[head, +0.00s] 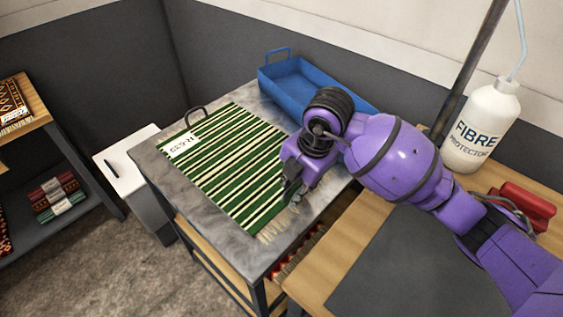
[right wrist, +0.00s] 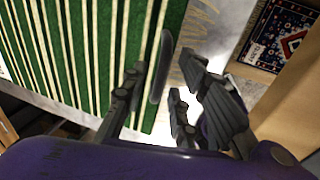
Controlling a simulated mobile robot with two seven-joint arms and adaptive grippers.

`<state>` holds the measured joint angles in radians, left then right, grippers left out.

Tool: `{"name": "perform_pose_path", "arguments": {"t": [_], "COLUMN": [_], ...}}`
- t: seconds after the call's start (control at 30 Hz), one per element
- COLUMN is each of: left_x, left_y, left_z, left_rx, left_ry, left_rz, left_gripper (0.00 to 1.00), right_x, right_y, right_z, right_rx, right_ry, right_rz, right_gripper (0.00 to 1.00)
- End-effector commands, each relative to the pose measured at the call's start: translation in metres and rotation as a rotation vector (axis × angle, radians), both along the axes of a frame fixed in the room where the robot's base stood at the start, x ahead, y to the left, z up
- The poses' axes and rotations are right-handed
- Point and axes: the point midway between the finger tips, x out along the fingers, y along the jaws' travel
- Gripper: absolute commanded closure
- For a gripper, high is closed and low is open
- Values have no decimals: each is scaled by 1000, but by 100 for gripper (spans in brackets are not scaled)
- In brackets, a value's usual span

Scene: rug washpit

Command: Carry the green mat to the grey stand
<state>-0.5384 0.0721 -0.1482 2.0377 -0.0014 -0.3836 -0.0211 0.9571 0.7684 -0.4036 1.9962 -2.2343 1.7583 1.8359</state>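The green mat (head: 225,165), with cream and dark stripes, a white label and fringed ends, lies flat on a grey-topped stand (head: 155,160). A dark handle (head: 196,113) stands up at its far left end. My right gripper (head: 293,192) is low over the mat's right end. In the right wrist view, the right gripper (right wrist: 165,95) has its fingers spread, with a grey rounded bar (right wrist: 160,68), perhaps a second handle, between them beside the left finger. The striped mat (right wrist: 75,50) fills the left of that view. My left gripper is out of view.
A blue tray (head: 283,82) stands on the stand's back, close to my right arm. A wooden table (head: 345,225) adjoins on the right, with a white bottle (head: 482,125) and red item (head: 525,205).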

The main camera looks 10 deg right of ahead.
Motion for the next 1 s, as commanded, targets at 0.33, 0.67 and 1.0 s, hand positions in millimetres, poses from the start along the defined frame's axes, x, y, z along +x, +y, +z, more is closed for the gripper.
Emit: {"name": "perform_pose_path", "arguments": {"t": [0.33,0.67,1.0], "left_x": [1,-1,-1], "left_y": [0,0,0], "left_z": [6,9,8], "left_rx": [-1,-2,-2], "left_ry": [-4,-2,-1], "left_rz": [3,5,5], "left_gripper": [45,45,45], "right_x": [-8,-18,-20], "right_y": [-9,-17,-18], "right_z": [64,114,119], "right_rx": [0,0,2], "right_ry": [-10,-5,-3], "right_rz": [1,1,1], "right_gripper": [73,73,73]}}
